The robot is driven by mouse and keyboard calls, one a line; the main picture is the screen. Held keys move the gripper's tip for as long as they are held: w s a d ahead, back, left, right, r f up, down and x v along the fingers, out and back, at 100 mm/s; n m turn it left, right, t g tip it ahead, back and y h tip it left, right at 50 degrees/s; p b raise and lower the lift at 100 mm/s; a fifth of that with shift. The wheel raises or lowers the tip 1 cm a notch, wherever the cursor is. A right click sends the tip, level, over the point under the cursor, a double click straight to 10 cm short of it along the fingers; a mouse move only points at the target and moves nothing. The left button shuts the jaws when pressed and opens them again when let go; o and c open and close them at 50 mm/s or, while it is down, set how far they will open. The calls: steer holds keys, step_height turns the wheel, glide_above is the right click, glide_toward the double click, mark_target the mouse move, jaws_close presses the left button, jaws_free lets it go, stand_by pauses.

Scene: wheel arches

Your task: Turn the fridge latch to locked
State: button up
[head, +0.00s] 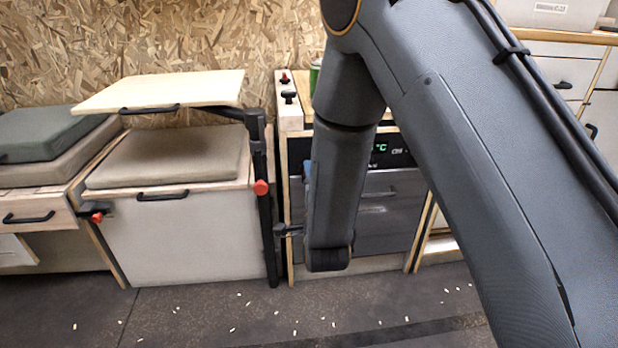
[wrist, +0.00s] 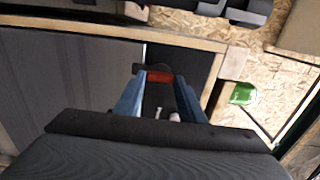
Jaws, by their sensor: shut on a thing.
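The fridge is a grey-fronted drawer unit (head: 385,210) with a dark control strip and a lit green temperature display (head: 381,147), set in a wooden cabinet. In the wrist view its grey front (wrist: 65,75) fills the left side. A small red latch piece (wrist: 158,77) sits between the tips of my gripper's blue fingers (wrist: 158,74), against the dark strip. My gripper is shut on it. In the head view my arm hides the latch and nearly all of the gripper; only a sliver of blue shows beside the arm. The latch's exact angle cannot be told.
A bench with a cushion (head: 170,157) and a raised wooden flap (head: 160,91) stands to the left. A black post with an orange knob (head: 261,187) is close beside the fridge. A green can (wrist: 243,93) stands on top. The floor in front is clear except small pale scraps.

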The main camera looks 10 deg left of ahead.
stand_by(0.4)
steer(key=o, duration=1)
steer(key=shift+o, duration=0.2)
steer(key=p+v, duration=0.2)
steer(key=v, duration=0.5)
steer(key=shift+s+d, duration=0.15)
steer(key=shift+s, duration=0.2)
